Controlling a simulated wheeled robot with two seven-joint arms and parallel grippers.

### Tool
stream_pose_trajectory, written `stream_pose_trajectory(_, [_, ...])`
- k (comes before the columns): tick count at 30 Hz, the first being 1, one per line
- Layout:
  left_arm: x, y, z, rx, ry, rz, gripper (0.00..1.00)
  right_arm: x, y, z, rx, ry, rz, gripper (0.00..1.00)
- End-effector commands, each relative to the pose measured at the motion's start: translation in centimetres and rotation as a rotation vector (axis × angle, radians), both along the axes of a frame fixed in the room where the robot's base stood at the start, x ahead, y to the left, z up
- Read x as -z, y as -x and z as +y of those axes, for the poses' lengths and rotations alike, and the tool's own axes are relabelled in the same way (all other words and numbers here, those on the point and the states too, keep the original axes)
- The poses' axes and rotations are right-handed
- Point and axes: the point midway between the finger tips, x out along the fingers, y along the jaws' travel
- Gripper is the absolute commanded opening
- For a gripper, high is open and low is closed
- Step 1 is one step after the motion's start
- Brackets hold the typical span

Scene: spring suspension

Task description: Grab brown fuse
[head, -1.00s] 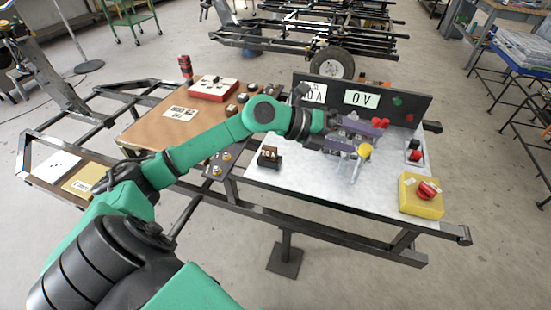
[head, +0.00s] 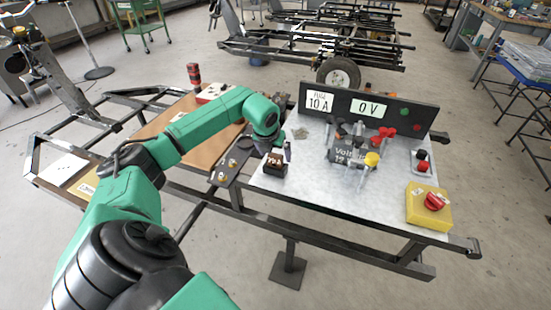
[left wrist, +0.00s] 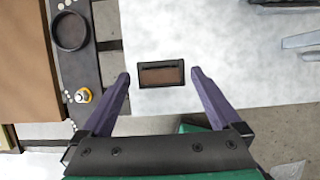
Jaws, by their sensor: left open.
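The brown fuse (head: 273,165) is a small dark block with a pale marking on its face, at the front left corner of the white worktop in the head view. In the left wrist view the fuse (left wrist: 161,74) shows from above as a brown rectangle in a black frame. My left gripper (left wrist: 160,76) is open, with one purple finger on each side of the fuse in that view and nothing held. I cannot tell its height above the fuse. In the head view the wrist mostly hides the fingers. My right gripper is not in view.
A grey device with a yellow knob (head: 372,159) stands mid-worktop. Behind it a dark panel (head: 392,114) reads "FUSE 10 A" and "0 V". A yellow box with a red knob (head: 433,203) is at the right. A brown board (head: 180,135) and dark strip (head: 228,163) lie left.

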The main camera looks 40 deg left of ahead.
Motion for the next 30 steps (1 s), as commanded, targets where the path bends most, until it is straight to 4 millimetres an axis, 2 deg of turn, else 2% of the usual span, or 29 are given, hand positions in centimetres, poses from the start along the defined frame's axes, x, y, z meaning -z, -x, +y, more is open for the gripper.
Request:
stream_pose_trajectory(3, [1.6, -0.6, 0.2, 0.001, 0.002, 0.0, 0.97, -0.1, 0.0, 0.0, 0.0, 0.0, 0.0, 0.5])
stream_pose_trajectory(9, [1.8, -0.7, 0.3, 0.001, 0.001, 0.0, 0.97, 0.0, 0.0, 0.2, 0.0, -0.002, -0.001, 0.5])
stream_pose_trajectory(10, [1.8, -0.7, 0.3, 0.001, 0.001, 0.0, 0.94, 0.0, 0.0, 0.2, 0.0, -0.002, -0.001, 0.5])
stream_pose_trajectory(14, [1.8, -0.7, 0.3, 0.001, 0.001, 0.0, 0.44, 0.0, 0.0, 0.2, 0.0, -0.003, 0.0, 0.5])
stream_pose_trajectory(15, [1.8, -0.7, 0.3, 0.001, 0.001, 0.0, 0.29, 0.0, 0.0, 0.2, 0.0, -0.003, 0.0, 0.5])
stream_pose_trajectory(17, [1.8, -0.7, 0.3, 0.001, 0.001, 0.0, 0.08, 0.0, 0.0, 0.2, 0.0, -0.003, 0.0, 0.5])
stream_pose_trajectory(26, [1.5, -0.7, 0.3, 0.001, 0.0, -0.002, 0.08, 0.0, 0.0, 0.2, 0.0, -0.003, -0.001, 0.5])
stream_pose_trajectory(30, [-0.2, -0.8, 0.3, 0.001, 0.0, -0.004, 0.08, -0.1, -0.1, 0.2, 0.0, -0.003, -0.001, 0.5])
